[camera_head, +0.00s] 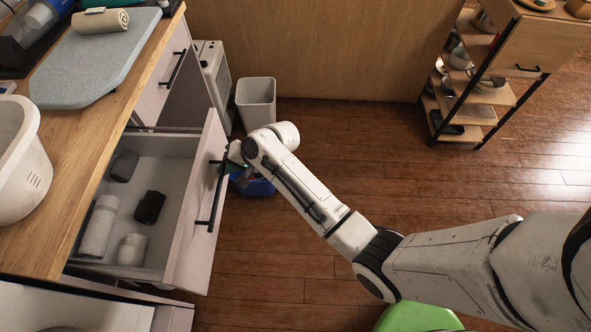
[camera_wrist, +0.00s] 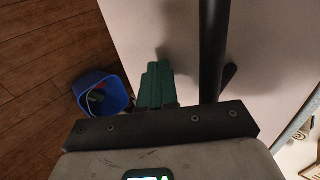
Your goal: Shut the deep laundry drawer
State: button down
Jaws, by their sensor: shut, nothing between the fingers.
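The deep laundry drawer (camera_head: 196,205) stands pulled out from the counter in the head view. Rolled towels (camera_head: 100,225) and dark folded cloths (camera_head: 149,207) lie in it. Its white front also shows in the wrist view (camera_wrist: 270,40). A black bar handle (camera_head: 216,195) is on the front; in the wrist view the handle (camera_wrist: 212,45) is just right of my fingers. My gripper (camera_head: 229,165) is at the far end of the drawer front, partly hidden by my wrist. Its green fingers (camera_wrist: 157,85) are together and empty, pointing at the front; I cannot tell whether they touch it.
A blue bin (camera_wrist: 102,92) stands on the floor beside the drawer front. A grey bin (camera_head: 256,102) stands by the wall. The wooden counter (camera_head: 95,160) holds a white basket (camera_head: 22,160) and an ironing board (camera_head: 95,55).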

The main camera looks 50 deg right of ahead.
jog(key=w+a+b, duration=0.6)
jog(key=w+a, duration=0.1)
jog(key=w, duration=0.3)
jog(key=w+a+b, duration=0.6)
jog(key=w+a, duration=0.1)
jog(key=w, duration=0.3)
jog(key=shift+a, duration=0.35)
jog(key=shift+w+a+r, duration=0.1)
jog(key=shift+w+r, duration=0.1)
jog(key=shift+r, duration=0.05)
jog(key=shift+s, duration=0.1)
